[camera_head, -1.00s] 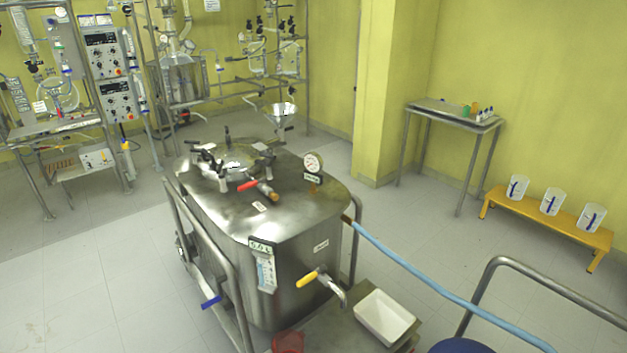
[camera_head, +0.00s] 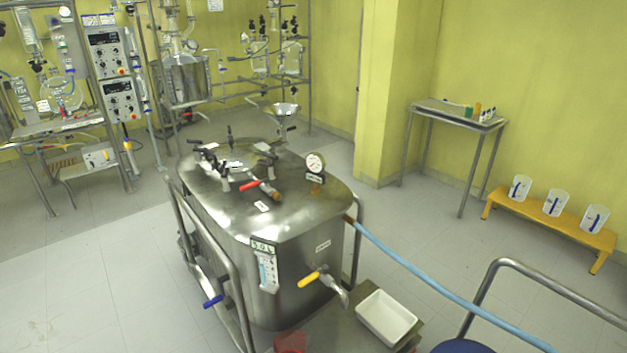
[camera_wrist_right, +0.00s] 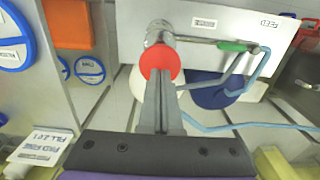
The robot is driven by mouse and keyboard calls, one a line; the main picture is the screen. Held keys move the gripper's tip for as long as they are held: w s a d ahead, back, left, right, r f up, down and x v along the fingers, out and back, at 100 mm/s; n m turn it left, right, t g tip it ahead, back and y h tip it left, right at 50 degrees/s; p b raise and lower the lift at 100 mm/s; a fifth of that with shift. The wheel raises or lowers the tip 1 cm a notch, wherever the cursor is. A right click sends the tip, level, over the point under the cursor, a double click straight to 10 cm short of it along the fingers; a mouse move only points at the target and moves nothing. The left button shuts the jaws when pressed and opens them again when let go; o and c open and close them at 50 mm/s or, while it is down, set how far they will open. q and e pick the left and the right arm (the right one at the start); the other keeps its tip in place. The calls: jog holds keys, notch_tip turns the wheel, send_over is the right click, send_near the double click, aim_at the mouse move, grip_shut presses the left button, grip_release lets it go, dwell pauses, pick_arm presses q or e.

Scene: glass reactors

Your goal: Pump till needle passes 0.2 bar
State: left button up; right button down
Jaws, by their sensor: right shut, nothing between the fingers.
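The steel vessel (camera_head: 265,225) stands mid-picture in the head view. A round white-faced pressure gauge (camera_head: 315,163) sits on its lid; its needle is too small to read. A light blue hose (camera_head: 430,283) runs from the vessel's right side to the lower right. In the right wrist view, a round red knob (camera_wrist_right: 160,62) on a metal fitting lies straight ahead of my right gripper (camera_wrist_right: 161,88). The gripper is shut and empty, its tips at or close to the knob's lower edge; I cannot tell whether they touch. My left gripper is not in view.
In the wrist view, a pale labelled panel (camera_wrist_right: 215,18) with a green-handled valve (camera_wrist_right: 238,46) and blue tubing (camera_wrist_right: 255,126) is beyond. Blue-lidded containers (camera_wrist_right: 90,70) stand left. In the head view, a white tray (camera_head: 408,318) is beside the vessel and a metal rail (camera_head: 555,280) lies right.

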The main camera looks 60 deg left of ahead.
jog(key=shift+f, duration=0.1)
jog(key=shift+f+b, duration=2.4)
jog(key=shift+f, duration=1.85)
notch_tip(320, 180, up, 9)
jog(key=p, duration=0.6)
jog(key=shift+f, duration=0.1)
jog(key=shift+s, duration=0.1)
jog(key=shift+f, duration=0.1)
